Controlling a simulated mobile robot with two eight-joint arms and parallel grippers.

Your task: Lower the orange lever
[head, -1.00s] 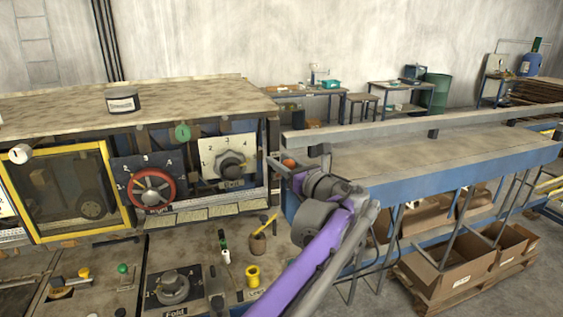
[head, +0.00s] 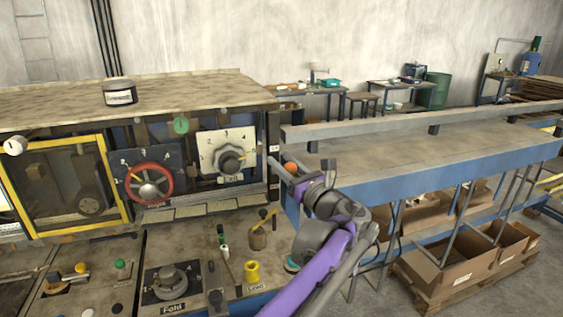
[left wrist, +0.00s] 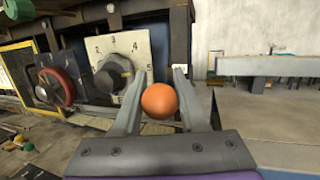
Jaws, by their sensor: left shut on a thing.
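The orange lever shows only as its round orange knob (head: 290,166), at the right end of the machine front in the head view. Its shaft is hidden. My left gripper (head: 283,170) is at the knob, its purple arm reaching up from the lower middle. In the left wrist view the knob (left wrist: 160,100) sits between the two grey fingers of the left gripper (left wrist: 160,92). The left gripper is shut on it. My right gripper is in neither view.
A white numbered dial (head: 228,158) and a red handwheel (head: 149,184) are on the panel left of the gripper. A yellow spool (head: 252,273) stands on the lower console. A long blue-edged table (head: 430,150) is on the right, with cardboard boxes (head: 455,265) below.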

